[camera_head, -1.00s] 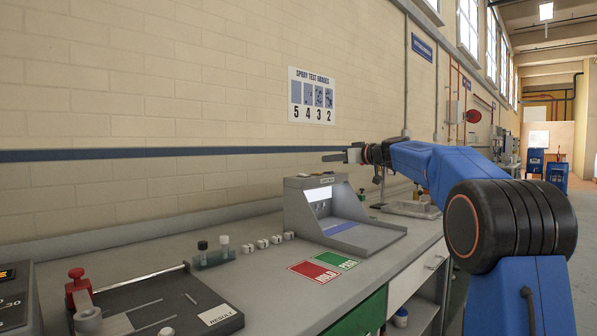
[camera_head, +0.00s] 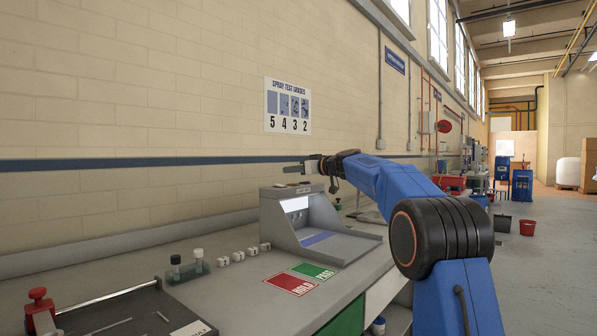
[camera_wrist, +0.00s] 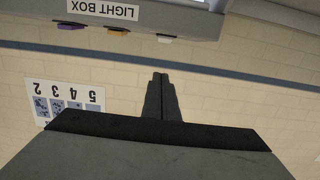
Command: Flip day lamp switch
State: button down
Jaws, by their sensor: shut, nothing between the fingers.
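The grey light box (camera_head: 331,248) stands on the bench against the wall, with a lit inner panel. In the wrist view its upside-down "LIGHT BOX" label (camera_wrist: 103,9) is at the top. Beside the label are three small switches: a purple one (camera_wrist: 71,26), an orange one (camera_wrist: 118,33) and a white one (camera_wrist: 166,39). None is readably marked as the day lamp switch. My gripper (camera_head: 290,168) is shut and empty above the top of the box, apart from it. Its closed fingers (camera_wrist: 160,80) point toward the white switch in the wrist view, with a gap between.
A spray test grades poster (camera_head: 287,106) hangs on the wall behind. Red and green HOLD/PASS pads (camera_head: 291,284), small white blocks (camera_head: 237,256) and a vial rack (camera_head: 187,272) lie on the bench. The air around the fingers looks clear.

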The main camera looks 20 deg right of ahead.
aim_at(284, 188)
jog(key=x, duration=0.3)
jog(key=shift+a, duration=0.1)
jog(key=shift+w+a+f, duration=0.1)
jog(key=shift+w+f, duration=0.05)
jog(key=shift+f, duration=0.85)
jog(key=shift+w+a+f, duration=0.1)
jog(key=shift+w+f, duration=0.05)
jog(key=shift+f, duration=0.85)
